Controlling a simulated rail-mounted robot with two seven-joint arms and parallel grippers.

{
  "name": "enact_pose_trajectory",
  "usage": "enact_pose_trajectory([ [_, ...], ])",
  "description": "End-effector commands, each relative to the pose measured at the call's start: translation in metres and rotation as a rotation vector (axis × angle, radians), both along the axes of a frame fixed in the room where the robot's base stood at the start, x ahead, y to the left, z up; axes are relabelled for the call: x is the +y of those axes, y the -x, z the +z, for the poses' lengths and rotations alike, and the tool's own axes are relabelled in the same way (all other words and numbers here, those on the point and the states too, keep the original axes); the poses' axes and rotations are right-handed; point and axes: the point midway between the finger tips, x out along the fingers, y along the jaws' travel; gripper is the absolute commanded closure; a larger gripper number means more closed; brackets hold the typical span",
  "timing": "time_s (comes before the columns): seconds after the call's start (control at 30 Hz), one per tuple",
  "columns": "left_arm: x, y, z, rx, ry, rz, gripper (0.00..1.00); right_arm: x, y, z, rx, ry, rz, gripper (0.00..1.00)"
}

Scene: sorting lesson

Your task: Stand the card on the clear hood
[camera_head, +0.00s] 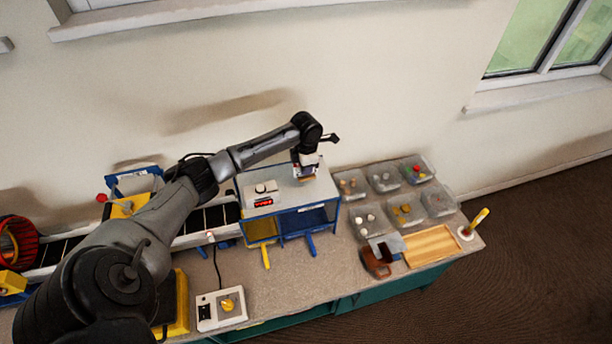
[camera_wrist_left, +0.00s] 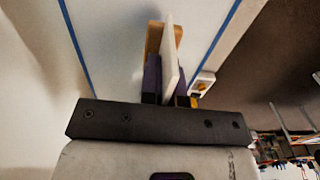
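The clear hood (camera_head: 289,198) is a blue-edged box with a pale see-through top, standing on the bench. My left gripper (camera_head: 307,168) is over the right rear part of its top. In the left wrist view the white card (camera_wrist_left: 169,48) stands on edge between the dark fingers of the left gripper (camera_wrist_left: 167,88), which are shut on it. A tan wooden piece (camera_wrist_left: 153,37) shows beside the card. The hood's top (camera_wrist_left: 110,35) fills the space behind. I cannot tell whether the card touches it. My right gripper is in neither view.
A white device with a red display (camera_head: 262,195) is at the hood's left. Clear trays of small parts (camera_head: 385,178) and a wooden tray (camera_head: 432,246) are to the right. A control box (camera_head: 222,308) sits in front. Blue and yellow bins are under the hood.

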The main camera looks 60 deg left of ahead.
Motion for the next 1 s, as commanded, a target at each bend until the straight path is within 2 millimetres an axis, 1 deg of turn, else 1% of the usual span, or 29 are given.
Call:
enact_pose_trajectory([
  [0.3, -0.001, 0.001, -0.036, 0.002, -0.001, -0.001, 1.00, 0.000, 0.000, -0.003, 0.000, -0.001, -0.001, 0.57],
  [0.57, 0.000, 0.001, -0.038, 0.000, -0.001, -0.001, 1.00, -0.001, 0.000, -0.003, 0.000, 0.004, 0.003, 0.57],
  [0.73, -0.001, 0.001, -0.040, 0.001, 0.000, -0.001, 1.00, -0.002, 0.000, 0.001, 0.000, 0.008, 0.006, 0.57],
  [0.77, -0.001, 0.001, -0.040, 0.001, -0.001, -0.001, 0.94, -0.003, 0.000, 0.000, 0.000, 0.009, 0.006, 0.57],
  [0.8, 0.000, 0.001, -0.041, 0.001, -0.001, -0.001, 0.90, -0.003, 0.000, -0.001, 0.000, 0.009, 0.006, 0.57],
  [1.0, 0.000, 0.001, -0.040, 0.001, -0.001, -0.001, 0.71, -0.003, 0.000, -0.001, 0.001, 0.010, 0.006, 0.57],
])
